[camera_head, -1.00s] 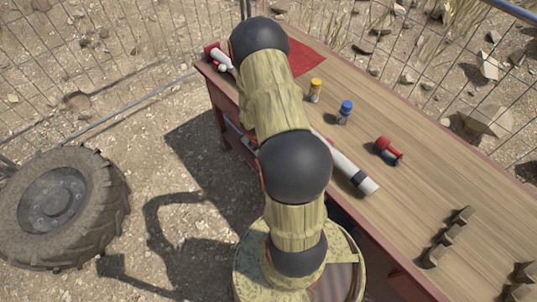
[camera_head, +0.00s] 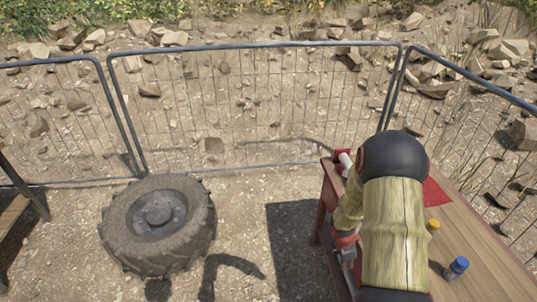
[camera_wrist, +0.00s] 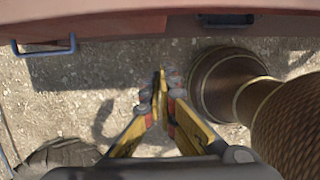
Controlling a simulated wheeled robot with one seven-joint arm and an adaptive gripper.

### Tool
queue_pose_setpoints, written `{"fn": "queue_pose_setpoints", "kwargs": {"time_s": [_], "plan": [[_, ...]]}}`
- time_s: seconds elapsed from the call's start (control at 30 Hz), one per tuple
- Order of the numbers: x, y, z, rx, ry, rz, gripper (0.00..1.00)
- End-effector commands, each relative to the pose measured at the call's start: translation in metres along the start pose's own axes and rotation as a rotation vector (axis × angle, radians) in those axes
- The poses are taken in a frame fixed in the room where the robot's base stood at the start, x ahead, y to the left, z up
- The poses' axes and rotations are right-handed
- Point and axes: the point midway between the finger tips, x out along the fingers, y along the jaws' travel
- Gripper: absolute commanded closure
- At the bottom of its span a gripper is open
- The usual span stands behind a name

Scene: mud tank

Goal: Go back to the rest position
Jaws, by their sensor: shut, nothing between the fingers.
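My gripper (camera_wrist: 161,95) shows in the wrist view with its yellow and grey fingers drawn together. It is shut and empty, and it points down at the sandy ground beside the table. In the head view my arm stands bent at the right, with its black elbow joint over the table's left end. The forearm hangs down along the table's left side, and the fingers cannot be made out there.
The wooden table (camera_head: 480,245) carries a yellow-capped jar (camera_head: 433,225), a blue-capped jar (camera_head: 456,268) and a red cloth (camera_head: 436,194). The table's red side (camera_wrist: 110,25) runs close by in the wrist view. A tyre (camera_head: 158,225) lies left on open ground. A wire fence (camera_head: 260,105) stands behind.

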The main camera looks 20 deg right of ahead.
Motion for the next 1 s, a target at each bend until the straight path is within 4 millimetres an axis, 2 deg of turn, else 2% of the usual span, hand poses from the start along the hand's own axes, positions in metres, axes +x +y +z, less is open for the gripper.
{"fn": "queue_pose_setpoints", "kwargs": {"time_s": [0.17, 0.27, 0.37, 0.47, 0.6, 0.77, 0.87, 1.0], "plan": [[0.000, -0.001, 0.001, 0.042, -0.002, -0.003, 1.00], [0.000, -0.009, 0.003, 0.144, -0.012, -0.032, 1.00], [0.001, -0.034, -0.001, 0.306, -0.022, -0.099, 1.00], [-0.009, -0.057, -0.003, 0.493, -0.040, -0.162, 1.00], [-0.051, -0.073, -0.005, 0.763, -0.067, -0.197, 1.00], [-0.106, -0.080, -0.017, 1.006, -0.073, -0.191, 1.00], [-0.147, -0.082, -0.029, 1.146, -0.056, -0.171, 1.00], [-0.211, -0.089, -0.055, 1.325, 0.006, -0.132, 1.00]]}}
